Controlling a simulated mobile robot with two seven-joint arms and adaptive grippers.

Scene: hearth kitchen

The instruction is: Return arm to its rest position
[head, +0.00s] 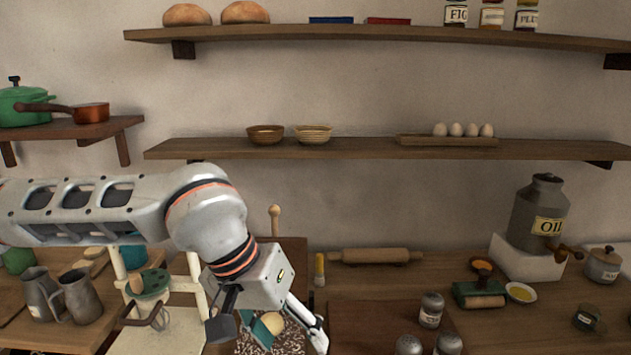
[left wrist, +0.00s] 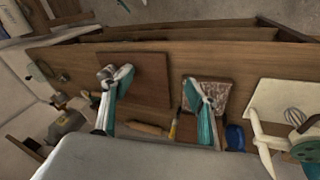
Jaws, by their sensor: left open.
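My left arm (head: 85,205) comes in from the left in the head view, stretched out above the worktop and bent down at the wrist. My left gripper (head: 268,334) points down with its fingers spread wide. I see nothing held between them. In the left wrist view the two teal-sided fingers (left wrist: 158,80) stand apart, with the wooden worktop beyond them. The fingertips look clear of the worktop, though their exact height is hard to tell. My right arm does not show.
A speckled slab (left wrist: 209,95) lies below the gripper, beside a wooden board (head: 385,325). Pewter mugs (head: 80,295) and a cream stand (head: 195,290) are at left. Shakers (head: 431,310), a rolling pin (head: 375,256) and an oil can (head: 539,215) are at right. A shelf (head: 350,149) runs behind.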

